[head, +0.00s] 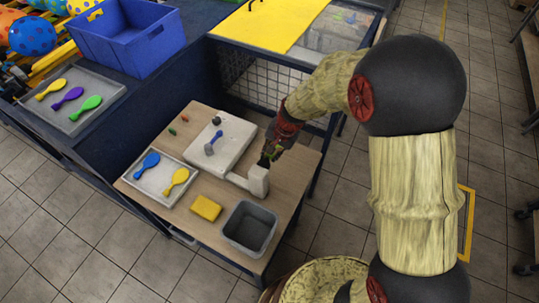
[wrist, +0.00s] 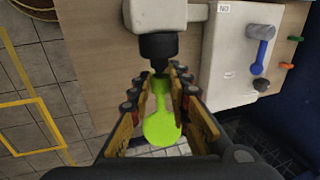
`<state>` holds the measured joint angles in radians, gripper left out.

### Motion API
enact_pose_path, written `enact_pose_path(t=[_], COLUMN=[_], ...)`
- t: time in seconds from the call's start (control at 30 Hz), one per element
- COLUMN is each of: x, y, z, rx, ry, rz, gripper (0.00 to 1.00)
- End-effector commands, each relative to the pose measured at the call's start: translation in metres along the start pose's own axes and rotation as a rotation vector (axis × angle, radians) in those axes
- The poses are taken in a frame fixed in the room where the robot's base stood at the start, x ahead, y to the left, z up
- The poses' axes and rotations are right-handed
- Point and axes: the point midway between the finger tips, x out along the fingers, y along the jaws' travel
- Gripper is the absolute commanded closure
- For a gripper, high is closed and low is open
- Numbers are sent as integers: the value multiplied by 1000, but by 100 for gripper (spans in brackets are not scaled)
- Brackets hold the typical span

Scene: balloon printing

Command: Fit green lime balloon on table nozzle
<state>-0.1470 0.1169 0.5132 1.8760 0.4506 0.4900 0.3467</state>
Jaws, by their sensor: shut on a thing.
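My gripper (wrist: 163,88) is shut on the lime green balloon (wrist: 162,125). The balloon's round body sits between the fingers, and its neck points at the black nozzle (wrist: 158,45). The fingertips are right at the nozzle's tip; I cannot tell whether the balloon's mouth is around the nozzle or just short of it. The nozzle sticks out of a white block (wrist: 165,14), part of the white machine (wrist: 225,60) on the wooden table. In the head view my gripper (head: 268,158) is at the white block (head: 259,180), and the balloon is mostly hidden.
The machine has a blue lever (head: 215,138). A tray (head: 143,184) holds a blue balloon (head: 148,163) and a yellow balloon (head: 178,178). A yellow sponge (head: 206,208) and grey bin (head: 241,240) stand at the table's front. Another tray (head: 62,75) holds several balloons.

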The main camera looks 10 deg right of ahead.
Motion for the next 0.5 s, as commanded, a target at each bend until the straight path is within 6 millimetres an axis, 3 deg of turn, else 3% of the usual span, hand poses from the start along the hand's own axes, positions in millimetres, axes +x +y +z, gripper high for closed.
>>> enact_pose_path(t=[0.5], x=[0], y=[-1], z=[-7], rx=[0], ry=[2], rz=[-1], gripper=[90])
